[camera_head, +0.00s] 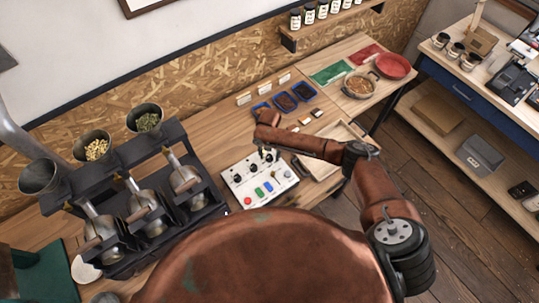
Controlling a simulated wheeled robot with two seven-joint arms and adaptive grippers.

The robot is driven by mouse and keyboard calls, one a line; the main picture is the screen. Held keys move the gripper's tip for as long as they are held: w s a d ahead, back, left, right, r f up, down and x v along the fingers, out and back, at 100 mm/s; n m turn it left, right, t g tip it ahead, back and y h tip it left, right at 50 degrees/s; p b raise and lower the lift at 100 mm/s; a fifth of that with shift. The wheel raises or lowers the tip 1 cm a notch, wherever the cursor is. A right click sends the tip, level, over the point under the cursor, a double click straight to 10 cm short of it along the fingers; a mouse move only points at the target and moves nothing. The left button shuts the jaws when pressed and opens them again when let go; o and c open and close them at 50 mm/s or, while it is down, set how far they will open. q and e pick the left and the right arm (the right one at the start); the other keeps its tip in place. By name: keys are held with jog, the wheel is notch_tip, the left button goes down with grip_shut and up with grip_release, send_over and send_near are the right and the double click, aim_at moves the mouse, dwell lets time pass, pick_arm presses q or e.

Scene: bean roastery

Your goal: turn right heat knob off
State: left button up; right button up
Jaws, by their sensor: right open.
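The white control panel (262,200) lies on the wooden counter at the middle of the view. It carries several small dark knobs along its back part and coloured buttons in front. My right gripper (266,155) points down, open, over the back edge of the panel. Its fingertips are close to the knobs there; contact cannot be made out. My left gripper is out of view.
A dark rack with metal funnels (92,148) stands just left of the panel. A wooden tray (335,155) lies right of it, under my right arm. Blue trays (285,102) and small blocks lie behind. A bowl (359,85) and red plate (393,66) stand farther back.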

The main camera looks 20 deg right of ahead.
aim_at(270, 156)
notch_tip(270, 156, up, 12)
dwell(0.6)
